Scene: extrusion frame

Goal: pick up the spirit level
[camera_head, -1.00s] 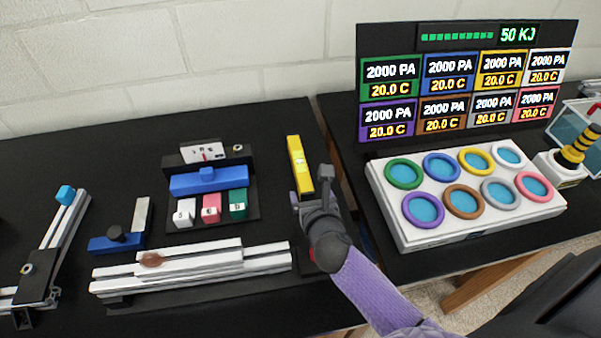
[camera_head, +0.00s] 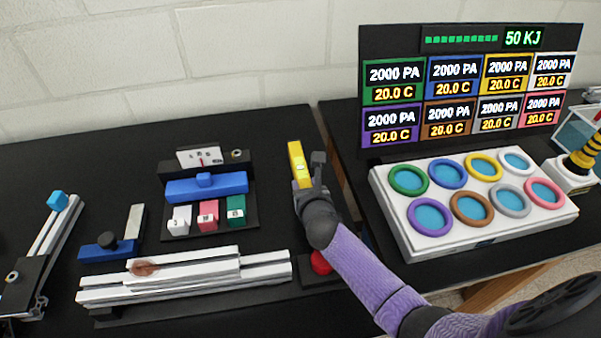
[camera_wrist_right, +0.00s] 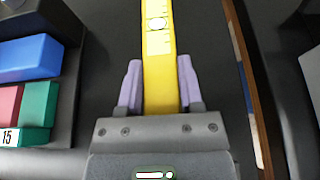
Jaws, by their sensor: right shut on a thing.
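The spirit level is a yellow bar (camera_head: 297,160) near the right edge of the black table in the head view. In the right wrist view the spirit level (camera_wrist_right: 158,40) runs straight up from between the two purple fingers, with a round vial and scale marks on it. My right gripper (camera_head: 306,184) is at the near end of the spirit level, shut on it. The same gripper shows in the right wrist view (camera_wrist_right: 160,90), one finger on each side of the bar. I cannot tell whether the level is clear of the table. My left gripper is not in view.
Left of the level stands a black holder with a blue bar (camera_head: 225,187) and white, pink and green blocks. White extrusions (camera_head: 190,274) lie in front. A red button (camera_head: 320,262) sits near the arm. A gap separates this table from the one with the ringed white panel (camera_head: 410,235).

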